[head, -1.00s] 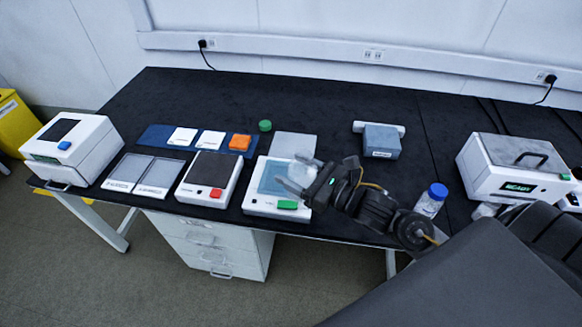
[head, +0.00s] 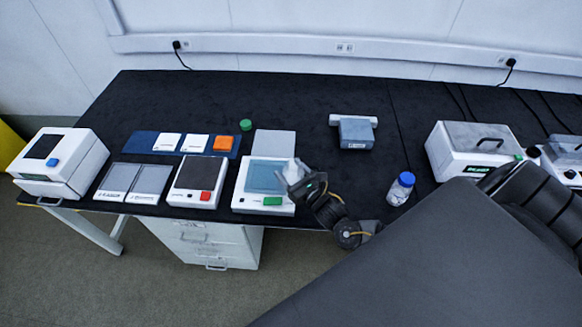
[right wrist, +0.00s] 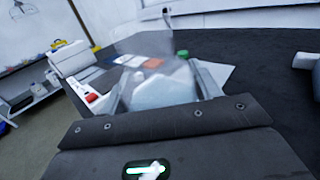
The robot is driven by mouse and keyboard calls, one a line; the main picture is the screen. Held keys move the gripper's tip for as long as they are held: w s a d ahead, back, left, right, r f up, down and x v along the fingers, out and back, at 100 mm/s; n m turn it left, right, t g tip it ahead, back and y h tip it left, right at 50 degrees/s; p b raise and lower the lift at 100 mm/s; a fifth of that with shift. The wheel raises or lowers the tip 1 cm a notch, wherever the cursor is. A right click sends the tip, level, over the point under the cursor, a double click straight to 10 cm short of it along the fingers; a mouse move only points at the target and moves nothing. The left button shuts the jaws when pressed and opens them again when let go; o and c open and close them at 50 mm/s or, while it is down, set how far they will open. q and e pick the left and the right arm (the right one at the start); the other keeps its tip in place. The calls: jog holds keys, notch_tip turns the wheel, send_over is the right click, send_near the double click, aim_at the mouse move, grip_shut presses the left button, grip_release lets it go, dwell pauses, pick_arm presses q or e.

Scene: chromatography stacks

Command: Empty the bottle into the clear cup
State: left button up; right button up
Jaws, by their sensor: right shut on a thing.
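My right gripper (head: 293,180) is at the right edge of a white device with a blue-grey plate (head: 264,176) and green button. It is shut on a pale translucent vessel (right wrist: 160,88), probably the bottle, which fills the space between the fingers in the right wrist view. A clear, blurred shape (right wrist: 155,45) shows just beyond it; I cannot tell whether it is the vessel's upper part or a separate clear cup. In the head view the vessel is small and mostly hidden by the fingers. A green cap (head: 246,125) lies loose on the black table. My left gripper is out of view.
A blue-capped bottle (head: 401,188) stands right of my gripper near the front edge. A device with a red button (head: 206,196) is to the left. A grey box (head: 356,131) and a handled white box (head: 470,150) stand further right. The table's back strip is clear.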

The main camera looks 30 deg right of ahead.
jog(key=m, duration=0.1)
jog(key=d+m+b, duration=0.1)
jog(key=m+b, duration=0.1)
jog(key=m, duration=0.1)
jog(key=shift+w+d+r+g, duration=0.15)
jog(key=shift+w+d+g, duration=0.05)
jog(key=shift+d+g, duration=0.1)
jog(key=shift+r, duration=0.1)
jog(key=shift+s+a+r, duration=0.1)
jog(key=shift+d+m+p, duration=0.3)
jog(key=shift+d+m, duration=0.05)
jog(key=shift+m, duration=0.25)
dwell(0.3)
jog(key=shift+a+m, duration=0.1)
jog(key=shift+m, duration=0.4)
